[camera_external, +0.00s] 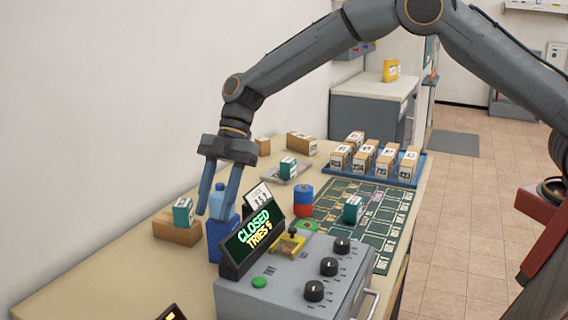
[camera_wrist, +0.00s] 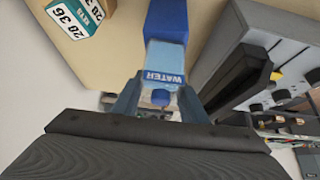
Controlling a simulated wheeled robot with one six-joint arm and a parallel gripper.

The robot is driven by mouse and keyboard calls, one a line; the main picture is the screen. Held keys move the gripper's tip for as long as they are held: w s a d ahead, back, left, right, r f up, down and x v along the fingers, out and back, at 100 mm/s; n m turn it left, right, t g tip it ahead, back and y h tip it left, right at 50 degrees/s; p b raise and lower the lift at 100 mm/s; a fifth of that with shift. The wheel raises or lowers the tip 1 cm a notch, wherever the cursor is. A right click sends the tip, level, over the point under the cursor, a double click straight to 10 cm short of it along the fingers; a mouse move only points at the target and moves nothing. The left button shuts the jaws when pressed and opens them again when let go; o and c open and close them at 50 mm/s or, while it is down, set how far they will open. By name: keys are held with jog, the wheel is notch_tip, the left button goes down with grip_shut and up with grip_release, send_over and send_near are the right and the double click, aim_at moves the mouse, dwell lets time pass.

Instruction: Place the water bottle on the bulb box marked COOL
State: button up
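The light-blue water bottle (camera_external: 217,203) is upright at the front left of the table, and its WATER label (camera_wrist: 164,78) reads in the wrist view. Directly below it is a darker blue box (camera_external: 213,243), which also shows in the wrist view (camera_wrist: 167,20). I cannot see a COOL mark on it, nor whether the bottle rests on it. My gripper (camera_external: 215,208) points down with one finger on each side of the bottle. In the wrist view the fingertips (camera_wrist: 163,88) are close to the bottle's sides; whether they press on it is unclear.
A cardboard box (camera_external: 178,232) with a teal box (camera_external: 183,212) on it stands just left. The grey control console (camera_external: 290,285) with its CLOSED sign (camera_external: 253,236) is close on the right. Red and blue cylinders (camera_external: 303,200) and a blue tray (camera_external: 405,180) of boxes are farther back.

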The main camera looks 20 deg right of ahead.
jog(key=o, duration=0.4)
jog(key=shift+o, duration=0.2)
jog(key=shift+r, duration=0.15)
jog(key=b+v, duration=0.4)
jog(key=v, duration=0.8)
jog(key=w+d+f+m+t+h, duration=0.1)
jog(key=w+d+f+m, duration=0.3)
jog(key=d, duration=0.7)
jog(key=w+d+f+m+t, duration=0.15)
jog(key=d+m, duration=0.35)
jog(key=d, duration=0.7)
jog(key=w+d+f+m+t+h, duration=0.1)
jog(key=w+d+f+m+t, duration=0.3)
jog(key=d, duration=0.7)
jog(key=s+d+f+m+h, duration=0.1)
jog(key=s+d+m, duration=0.3)
jog(key=d, duration=0.4)
jog(key=s+d+f+m, duration=0.2)
jog(key=s+d+m, duration=0.3)
jog(key=d, duration=0.4)
jog(key=s+d+f+m+h, duration=0.1)
jog(key=s+d+f+m, duration=0.1)
jog(key=s+d+m, duration=0.3)
jog(key=s+d+g, duration=0.1)
jog(key=s+d, duration=0.1)
jog(key=d, duration=0.2)
jog(key=shift+d+f+h, duration=0.25)
jog(key=shift+h, duration=0.05)
